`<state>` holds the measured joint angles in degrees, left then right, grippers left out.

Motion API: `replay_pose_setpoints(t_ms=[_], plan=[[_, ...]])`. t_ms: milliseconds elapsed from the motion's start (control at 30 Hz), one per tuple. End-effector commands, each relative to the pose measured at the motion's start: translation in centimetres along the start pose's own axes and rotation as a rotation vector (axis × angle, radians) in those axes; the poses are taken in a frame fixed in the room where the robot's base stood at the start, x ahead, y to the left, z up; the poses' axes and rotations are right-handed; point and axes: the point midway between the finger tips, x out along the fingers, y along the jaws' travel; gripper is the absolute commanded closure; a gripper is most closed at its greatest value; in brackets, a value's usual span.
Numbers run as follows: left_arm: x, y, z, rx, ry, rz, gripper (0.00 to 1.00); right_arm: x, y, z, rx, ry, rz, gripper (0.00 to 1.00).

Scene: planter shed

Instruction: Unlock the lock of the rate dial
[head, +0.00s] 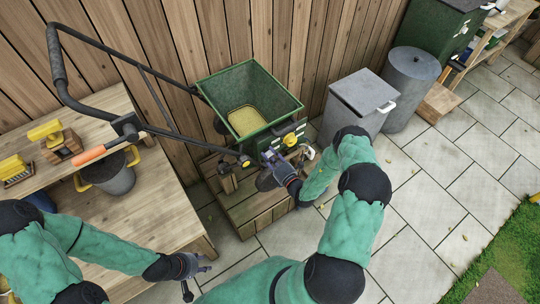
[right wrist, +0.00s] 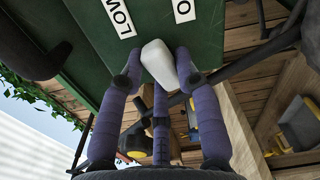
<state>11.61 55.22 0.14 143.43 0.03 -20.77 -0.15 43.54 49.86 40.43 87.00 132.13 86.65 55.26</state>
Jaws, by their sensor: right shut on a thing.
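A green spreader hopper (head: 250,92) with yellow grain inside stands on a wooden crate near the fence. A yellow and black part (head: 290,138) sits at its front right. My right gripper (head: 280,160) is at the front of the hopper. In the right wrist view, its purple fingers (right wrist: 158,72) are shut on a white rounded piece (right wrist: 158,60) in front of a green panel with white labels, one reading "LOW". Whether this piece is the dial's lock or the dial, I cannot tell. My left gripper (head: 196,273) is open and empty, low by the bench.
A wooden bench (head: 150,240) on the left holds a grey bucket (head: 110,172), an orange-handled tool (head: 100,148) and yellow brushes. A grey bin (head: 362,95) and a round metal bin (head: 411,85) stand right of the hopper. Paving at the right is mostly clear.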

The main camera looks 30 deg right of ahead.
Motion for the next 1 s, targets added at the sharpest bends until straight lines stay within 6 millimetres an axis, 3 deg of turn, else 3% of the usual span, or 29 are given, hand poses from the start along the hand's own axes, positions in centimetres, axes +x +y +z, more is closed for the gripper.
replay_pose_setpoints(t_ms=[400, 1000], plan=[[-0.28, 0.1, 0.01, 0.0, 0.0, 0.0, 0.6, -0.02, -0.02, 0.22, 0.247, -0.002, -0.001, 1.0], [-0.32, 0.11, 0.01, 0.0, 0.0, 0.0, 0.6, -0.03, -0.04, 0.24, 0.311, -0.002, -0.002, 1.0]])
